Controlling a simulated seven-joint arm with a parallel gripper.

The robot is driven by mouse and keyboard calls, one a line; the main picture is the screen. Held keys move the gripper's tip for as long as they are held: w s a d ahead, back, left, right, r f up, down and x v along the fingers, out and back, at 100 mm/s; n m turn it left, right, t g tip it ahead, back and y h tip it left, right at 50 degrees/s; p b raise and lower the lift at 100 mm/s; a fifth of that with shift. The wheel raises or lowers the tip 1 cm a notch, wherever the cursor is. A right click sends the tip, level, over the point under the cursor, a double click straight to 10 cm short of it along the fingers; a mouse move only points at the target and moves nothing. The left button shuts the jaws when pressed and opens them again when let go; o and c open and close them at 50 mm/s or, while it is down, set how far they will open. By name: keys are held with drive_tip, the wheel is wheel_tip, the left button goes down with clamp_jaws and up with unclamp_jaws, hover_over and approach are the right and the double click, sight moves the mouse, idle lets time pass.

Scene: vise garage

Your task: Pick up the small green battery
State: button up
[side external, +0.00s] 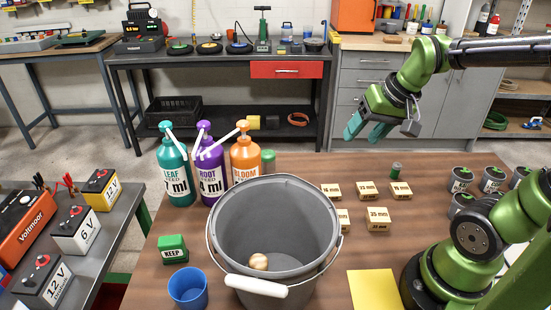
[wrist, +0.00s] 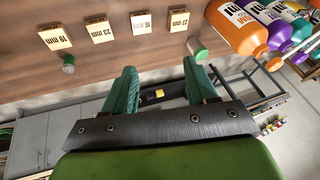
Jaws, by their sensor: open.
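A small green cylinder (side external: 396,169), which looks like the small green battery, stands upright on the brown table behind the wooden blocks. In the wrist view it is the green cylinder at the left (wrist: 68,64). A larger green cylinder (side external: 268,161) stands behind the bucket, partly hidden by it; in the wrist view it is at the upper middle (wrist: 197,48). My gripper (side external: 366,131) is above the table's far edge, in the picture left of the small battery and higher. Its teal fingers (wrist: 159,70) are apart, with nothing between them.
A grey bucket (side external: 225,205) holding a round ball stands at the front middle. Three pump bottles (side external: 210,175) stand at the left. Wooden number blocks (side external: 378,219) lie in front of the small battery. Several grey cans (side external: 492,180) stand at the right.

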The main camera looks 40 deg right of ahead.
drive_tip(key=w+d+f+g, duration=0.1)
drive_tip(key=d+f+g, duration=0.1)
drive_tip(key=d, duration=0.8)
drive_tip(key=n+g, duration=0.3)
drive_tip(key=n, duration=0.2)
hover_over(398, 164)
wheel_tip(398, 164, down, 3)
drive_tip(key=f, duration=1.1)
drive_tip(key=shift+w, duration=0.2)
wheel_tip(398, 164, down, 5)
drive_tip(key=shift+s+f, duration=0.15)
clamp_jaws()
